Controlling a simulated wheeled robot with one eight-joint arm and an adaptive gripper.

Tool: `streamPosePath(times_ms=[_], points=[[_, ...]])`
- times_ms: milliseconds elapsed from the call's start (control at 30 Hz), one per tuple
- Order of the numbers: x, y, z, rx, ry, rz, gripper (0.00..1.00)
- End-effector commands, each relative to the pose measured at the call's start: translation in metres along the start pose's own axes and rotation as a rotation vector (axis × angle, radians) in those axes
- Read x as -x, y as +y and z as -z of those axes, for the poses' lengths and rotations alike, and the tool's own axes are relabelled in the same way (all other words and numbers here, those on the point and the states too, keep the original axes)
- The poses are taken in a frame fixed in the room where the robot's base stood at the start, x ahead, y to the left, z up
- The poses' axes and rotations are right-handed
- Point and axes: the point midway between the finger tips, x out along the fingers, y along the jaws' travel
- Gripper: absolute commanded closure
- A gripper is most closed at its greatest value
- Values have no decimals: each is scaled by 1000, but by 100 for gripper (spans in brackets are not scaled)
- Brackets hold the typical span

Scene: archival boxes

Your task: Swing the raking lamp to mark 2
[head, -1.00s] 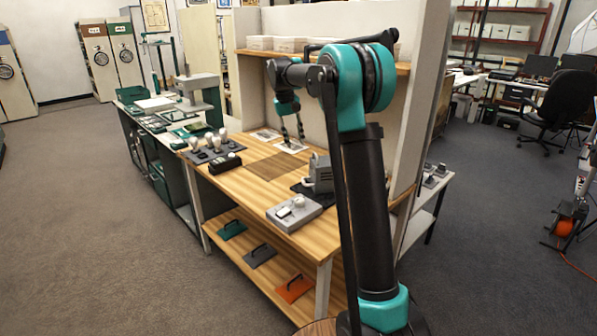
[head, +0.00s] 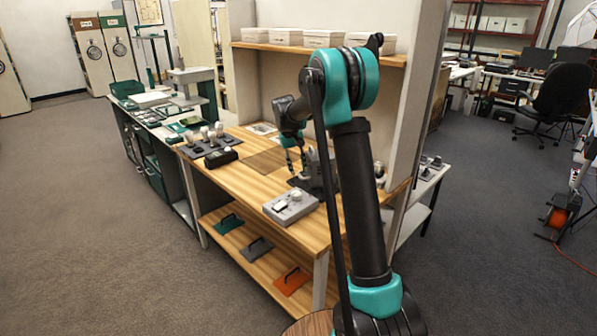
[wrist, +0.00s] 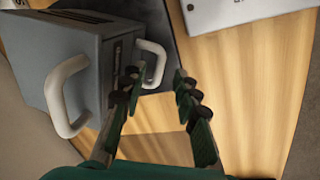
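A grey box-shaped unit with pale handles (wrist: 85,60) fills the left of the wrist view; I take it for the raking lamp but cannot be sure. In the head view its grey body (head: 316,168) is partly hidden behind my arm. My gripper (wrist: 155,88) is open, its fingers apart and empty. One pale handle (wrist: 155,60) stands just beyond the left finger; whether they touch I cannot tell. In the head view my gripper (head: 295,163) hangs low over the bench beside the unit. No mark 2 is readable.
A grey control box with a white knob (head: 291,207) sits at the bench's front edge. A dark tray of pale-topped pieces (head: 208,143) stands at the left. A shelf of boxes (head: 318,50) is above.

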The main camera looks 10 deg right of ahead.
Motion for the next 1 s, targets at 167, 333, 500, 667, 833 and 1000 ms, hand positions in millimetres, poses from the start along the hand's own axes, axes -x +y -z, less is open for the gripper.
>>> streamPosePath(times_ms=[167,333,500,667,833,1000], points=[[-15,0,0,0,0,0,69],[-18,0,0,0,0,0,69],[-18,0,0,0,0,0,69],[-18,0,0,0,0,0,89],[-18,0,0,0,0,0,100],[-18,0,0,0,0,0,100]])
